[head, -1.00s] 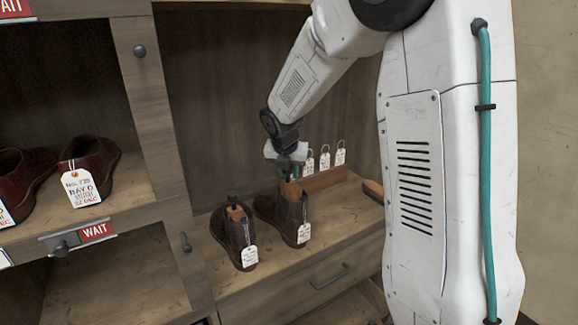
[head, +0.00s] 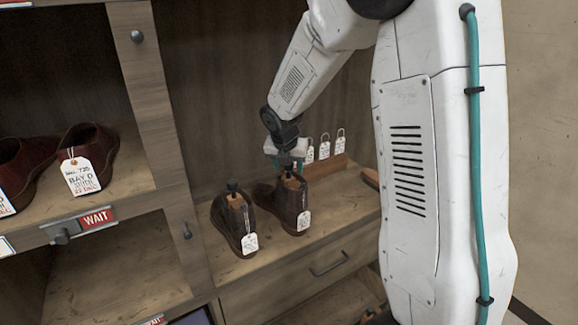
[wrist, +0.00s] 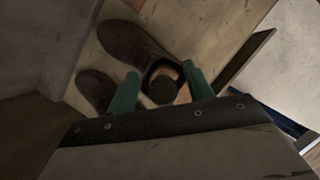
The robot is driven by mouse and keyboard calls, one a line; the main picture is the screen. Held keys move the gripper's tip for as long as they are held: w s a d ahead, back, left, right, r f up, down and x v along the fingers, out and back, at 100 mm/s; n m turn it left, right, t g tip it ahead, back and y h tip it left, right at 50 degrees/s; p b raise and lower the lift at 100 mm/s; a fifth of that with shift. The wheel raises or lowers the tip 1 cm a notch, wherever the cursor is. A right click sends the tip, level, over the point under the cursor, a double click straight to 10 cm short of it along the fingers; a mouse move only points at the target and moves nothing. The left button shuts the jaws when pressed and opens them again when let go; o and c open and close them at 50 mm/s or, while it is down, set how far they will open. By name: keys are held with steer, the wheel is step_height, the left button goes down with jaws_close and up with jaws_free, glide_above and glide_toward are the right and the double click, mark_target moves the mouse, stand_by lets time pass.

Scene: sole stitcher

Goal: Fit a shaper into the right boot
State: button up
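The right boot (head: 289,208), dark brown with a white tag, stands upright on the wooden bench. A wooden shaper (head: 291,183) with a dark knob sits in its opening. In the wrist view the knob (wrist: 160,89) shows inside the boot (wrist: 130,42). My gripper (wrist: 161,72) is right above the boot, its green fingers on either side of the knob with gaps. It also shows in the head view (head: 286,163). The left boot (head: 232,226) stands beside it with a shaper and dark knob (head: 233,186) in it.
A low wooden rack with several white tags (head: 324,151) stands behind the boots on the right. A shelf on the left holds dark red shoes (head: 88,160) above a red WAIT sign (head: 96,217). A drawer (head: 325,270) is under the bench.

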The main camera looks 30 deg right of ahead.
steer(key=v, duration=0.8)
steer(key=s+m, duration=0.1)
steer(key=m, duration=0.1)
steer(key=s+f+m+g, duration=0.1)
steer(key=s+m, duration=0.1)
steer(key=m, duration=0.1)
steer(key=s+m, duration=0.2)
steer(key=m, duration=0.1)
steer(key=shift+a+f+g, duration=0.4)
steer(key=s+a+r+m+y, duration=0.1)
steer(key=s+a+r+m, duration=0.1)
steer(key=s+m, duration=0.4)
steer(key=s+a+r+m+y, duration=0.1)
steer(key=s+a+r+m, duration=0.2)
steer(key=s, duration=1)
steer(key=s+a+r+m+y, duration=0.1)
steer(key=s+a+m, duration=0.3)
steer(key=s+m, duration=0.5)
steer(key=shift+s+a+r+m, duration=0.4)
steer(key=shift+r+m, duration=0.2)
steer(key=shift+r, duration=0.1)
steer(key=shift+w, duration=0.1)
